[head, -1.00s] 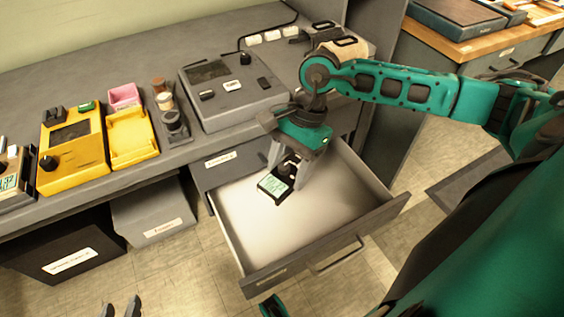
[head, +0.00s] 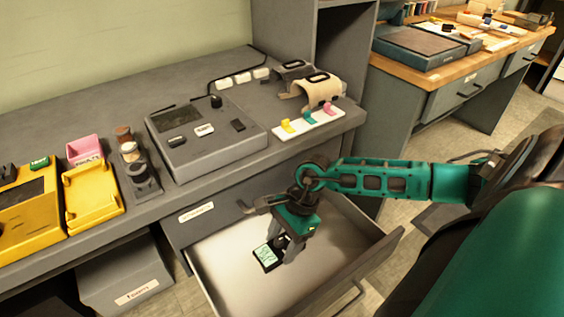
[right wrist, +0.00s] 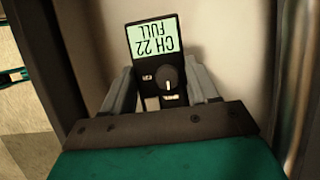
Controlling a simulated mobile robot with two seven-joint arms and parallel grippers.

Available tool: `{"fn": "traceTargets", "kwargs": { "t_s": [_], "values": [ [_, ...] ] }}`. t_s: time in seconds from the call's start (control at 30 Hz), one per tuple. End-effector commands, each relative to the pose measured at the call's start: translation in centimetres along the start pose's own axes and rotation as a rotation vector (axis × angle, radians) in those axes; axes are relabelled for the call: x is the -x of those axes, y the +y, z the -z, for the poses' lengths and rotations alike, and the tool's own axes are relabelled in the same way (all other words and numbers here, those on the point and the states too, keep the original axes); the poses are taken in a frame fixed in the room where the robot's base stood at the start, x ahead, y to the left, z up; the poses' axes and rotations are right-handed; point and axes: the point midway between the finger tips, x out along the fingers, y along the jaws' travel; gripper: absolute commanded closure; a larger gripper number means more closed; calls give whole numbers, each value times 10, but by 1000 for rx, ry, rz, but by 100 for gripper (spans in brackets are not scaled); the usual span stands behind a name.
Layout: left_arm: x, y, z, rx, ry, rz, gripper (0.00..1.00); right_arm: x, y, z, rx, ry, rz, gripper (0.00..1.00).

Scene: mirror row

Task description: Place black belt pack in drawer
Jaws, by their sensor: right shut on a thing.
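The black belt pack (head: 267,257) has a lit green screen. In the right wrist view the belt pack (right wrist: 154,50) shows "CH 22 FULL" and a round knob. My right gripper (head: 285,252) is shut on it, with a finger on each side of its knob end. It is inside the open drawer (head: 342,287), over the pale drawer floor; I cannot tell whether the pack touches the floor. The drawer's front panel and handle face the lower right. My left gripper is not in view.
The grey desk (head: 225,190) stands above the drawer. A wooden-topped desk (head: 470,70) stands at the right.

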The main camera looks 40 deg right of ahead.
Motion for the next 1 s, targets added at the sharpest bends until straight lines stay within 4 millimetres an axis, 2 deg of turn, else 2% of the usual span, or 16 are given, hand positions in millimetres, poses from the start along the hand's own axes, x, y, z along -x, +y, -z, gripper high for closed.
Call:
{"fn": "traceTargets", "kwargs": {
  "t_s": [0.03,0.27,0.53,0.93,0.97,1.0],
  "values": [
    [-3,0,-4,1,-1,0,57,-10,0,4,0,-1,0,77],
    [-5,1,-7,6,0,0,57,-26,-1,10,1,-1,2,77],
    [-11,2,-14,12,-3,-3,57,-60,0,25,-1,-1,0,77],
    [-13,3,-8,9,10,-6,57,-65,-1,27,2,0,2,77],
    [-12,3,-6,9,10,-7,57,-64,-1,27,2,1,1,38],
    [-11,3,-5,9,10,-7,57,-64,-1,26,2,1,1,34]
  ]
}}
